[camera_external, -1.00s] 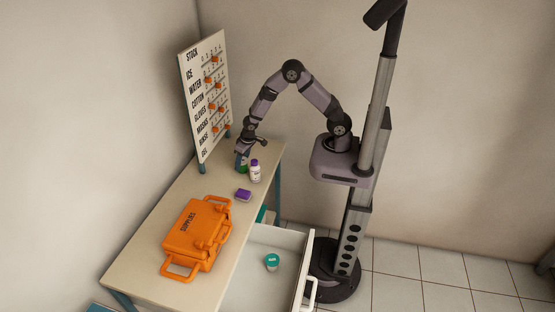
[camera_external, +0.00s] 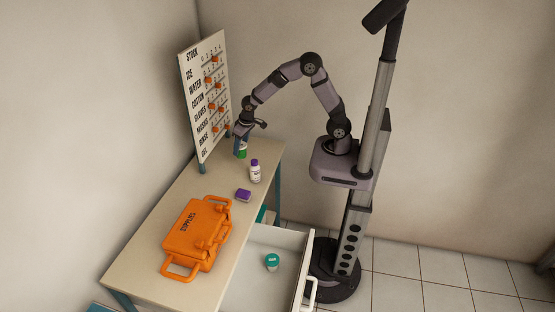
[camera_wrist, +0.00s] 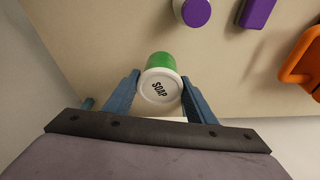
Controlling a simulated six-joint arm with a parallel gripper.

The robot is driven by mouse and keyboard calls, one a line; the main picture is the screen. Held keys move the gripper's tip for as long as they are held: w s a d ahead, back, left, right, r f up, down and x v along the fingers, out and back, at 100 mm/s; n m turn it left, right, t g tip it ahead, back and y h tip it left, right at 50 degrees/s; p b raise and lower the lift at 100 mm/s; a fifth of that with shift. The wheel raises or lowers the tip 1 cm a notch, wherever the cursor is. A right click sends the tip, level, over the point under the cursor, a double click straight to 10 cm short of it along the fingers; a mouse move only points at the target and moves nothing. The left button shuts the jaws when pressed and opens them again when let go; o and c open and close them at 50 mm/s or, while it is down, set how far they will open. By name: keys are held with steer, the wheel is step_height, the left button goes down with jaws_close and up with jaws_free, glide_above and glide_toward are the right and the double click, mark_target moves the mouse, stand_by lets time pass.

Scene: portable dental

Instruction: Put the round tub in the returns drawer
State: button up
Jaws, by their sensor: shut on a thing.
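My gripper (camera_external: 241,141) is shut on a round green and white tub (camera_external: 242,152) above the far end of the table, near the board. In the wrist view the tub (camera_wrist: 160,88) sits between the two blue fingers of my gripper (camera_wrist: 161,84), its white face marked SOAP towards the camera. The drawer (camera_external: 250,291) under the table is pulled open. A small white tub with a teal lid (camera_external: 272,262) stands in it. I cannot read its label.
A white bottle with a purple cap (camera_external: 255,172), a purple box (camera_external: 243,195) and an orange supplies case (camera_external: 197,236) stand on the table (camera_external: 150,238). A board with orange sliders (camera_external: 205,100) stands at the table's back edge. Much of the drawer floor is clear.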

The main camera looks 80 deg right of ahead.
steer(key=shift+r, duration=0.35)
steer(key=shift+a+f+n+b, duration=0.2)
steer(key=shift+a+n+b, duration=0.2)
steer(key=shift+a+n, duration=0.5)
steer(key=s+a+f+n+g+y+b, duration=0.1)
steer(key=s+a+n+g+y+b, duration=0.2)
steer(key=a+n, duration=1.1)
steer(key=n+g+b, duration=0.3)
steer(key=n+b, duration=1.1)
steer(key=n, duration=0.2)
glide_above(280, 291)
steer(key=shift+h, duration=0.3)
steer(key=shift+f, duration=14.8)
